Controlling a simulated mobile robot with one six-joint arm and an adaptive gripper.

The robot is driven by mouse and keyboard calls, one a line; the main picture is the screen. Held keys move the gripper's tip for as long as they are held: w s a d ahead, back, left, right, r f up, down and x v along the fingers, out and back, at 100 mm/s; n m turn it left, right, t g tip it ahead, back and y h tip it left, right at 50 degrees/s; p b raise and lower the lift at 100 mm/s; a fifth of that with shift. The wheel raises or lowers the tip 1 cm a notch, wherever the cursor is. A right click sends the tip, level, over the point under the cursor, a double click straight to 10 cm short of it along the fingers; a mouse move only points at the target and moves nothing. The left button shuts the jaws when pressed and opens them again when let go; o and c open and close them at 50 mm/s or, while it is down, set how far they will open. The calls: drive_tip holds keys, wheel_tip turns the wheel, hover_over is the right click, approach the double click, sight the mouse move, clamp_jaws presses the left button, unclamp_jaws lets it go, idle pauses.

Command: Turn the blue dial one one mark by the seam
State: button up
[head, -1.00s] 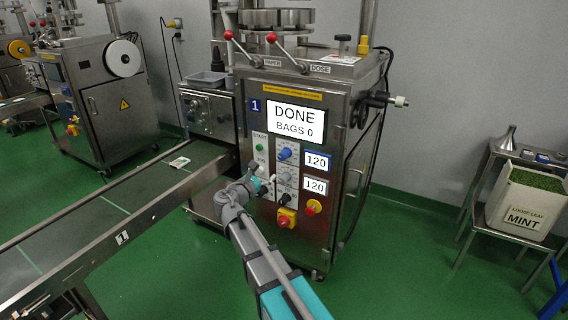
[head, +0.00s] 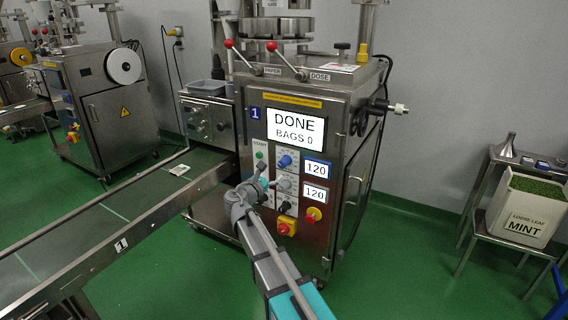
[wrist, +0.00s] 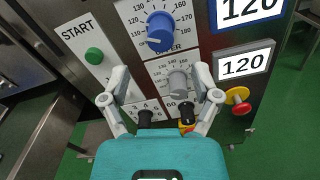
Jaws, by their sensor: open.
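The blue dial (head: 285,161) is on the front panel of machine 1, beside a blue-framed display reading 120 (head: 316,169). In the wrist view the blue dial (wrist: 160,31) is at the top centre, above and beyond my fingertips, with a numbered scale on its left. My gripper (wrist: 160,80) is open and empty in front of the panel. A grey dial (wrist: 178,82) lies beyond the right half of the gap between its fingers. In the head view my gripper (head: 264,182) is at the panel, below and left of the blue dial. I cannot tell whether it touches anything.
A green START button (wrist: 93,55) is left of the dials. A black knob (wrist: 146,117) is below, and a red and yellow emergency button (head: 313,214) is lower right. The screen (head: 296,128) reads DONE, BAGS 0. A conveyor (head: 120,215) runs along the left.

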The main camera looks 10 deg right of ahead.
sight(281, 164)
drive_tip(key=x, duration=0.9)
clamp_jaws()
idle(0.4)
